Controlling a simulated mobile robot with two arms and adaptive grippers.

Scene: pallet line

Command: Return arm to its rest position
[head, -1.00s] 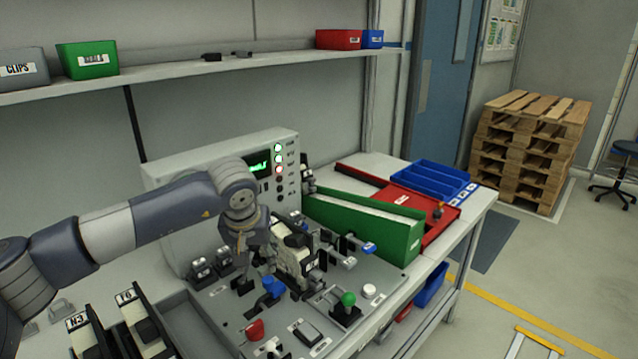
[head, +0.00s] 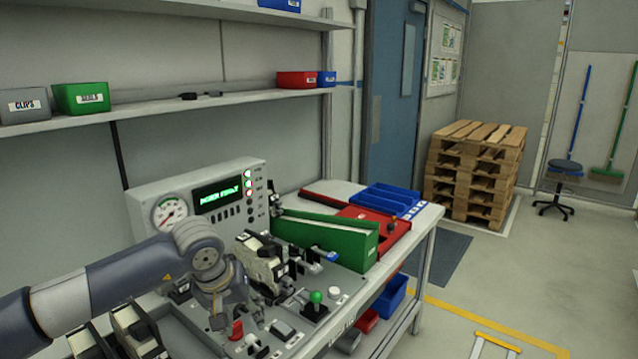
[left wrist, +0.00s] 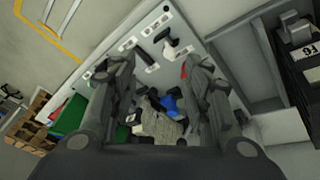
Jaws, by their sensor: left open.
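My left arm comes in from the left in the head view. Its gripper (head: 230,318) hangs pointing down over the front left part of the control panel (head: 345,283). In the left wrist view the two fingers of the left gripper (left wrist: 158,90) are spread apart with nothing between them. Beyond them the panel shows a blue knob (left wrist: 169,104) and other controls below. In the head view the gripper hides part of the panel, and a red knob (head: 237,330) shows beside it. My right gripper is in no view.
A gauge and display console (head: 205,188) stands behind the panel. A green bin (head: 345,240), a red tray (head: 392,232) and blue bins (head: 388,197) sit to the right. Black holders (head: 135,325) stand at the front left. A shelf (head: 150,105) runs above.

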